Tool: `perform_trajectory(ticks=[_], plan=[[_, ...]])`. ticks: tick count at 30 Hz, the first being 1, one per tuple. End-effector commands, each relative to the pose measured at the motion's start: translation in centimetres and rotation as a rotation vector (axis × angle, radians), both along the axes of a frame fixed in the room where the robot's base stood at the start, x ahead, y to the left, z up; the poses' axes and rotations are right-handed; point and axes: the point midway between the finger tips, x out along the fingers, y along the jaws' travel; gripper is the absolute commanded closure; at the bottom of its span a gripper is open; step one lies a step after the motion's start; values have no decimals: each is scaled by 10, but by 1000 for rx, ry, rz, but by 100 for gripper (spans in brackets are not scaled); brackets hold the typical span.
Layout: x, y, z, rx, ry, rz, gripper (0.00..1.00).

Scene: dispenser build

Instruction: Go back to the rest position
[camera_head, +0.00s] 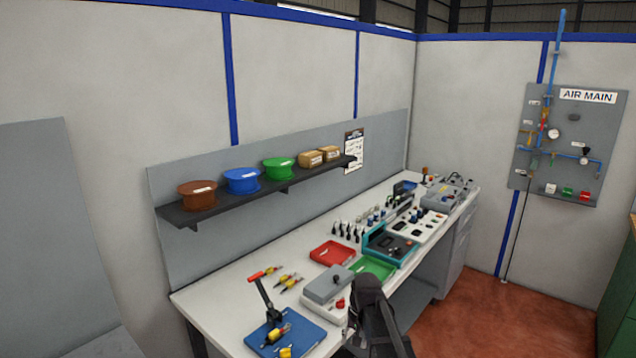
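My gripper (372,310) shows as a dark shape at the bottom centre of the head view, in front of the near edge of the white workbench (225,290). I see it mostly from behind, and its fingertips cannot be made out. I cannot tell whether it is open or shut, or whether it holds anything. In the picture it overlaps the bench edge beside a grey and white device (326,285).
A blue press base (300,338) with a black lever stands at the near bench end. A red tray (332,252), a green tray (374,268) and a teal-framed device (390,245) stand beyond. A dark shelf (230,206) holds spools. Red floor (500,315) is clear at right.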

Motion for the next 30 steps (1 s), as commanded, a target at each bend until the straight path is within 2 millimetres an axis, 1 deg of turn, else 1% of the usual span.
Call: perform_trajectory(ticks=[1,3,6,9,12,16,30], plan=[[-34,-13,-12,-15,-5,20,38],[-62,-28,-20,-38,-11,53,38],[-97,-46,-28,-68,-17,95,38],[-123,-58,-34,-91,-20,129,38],[-139,-66,-38,-106,-21,151,38],[-146,-70,-39,-115,-22,163,38],[-145,-70,-38,-115,-21,164,38]])
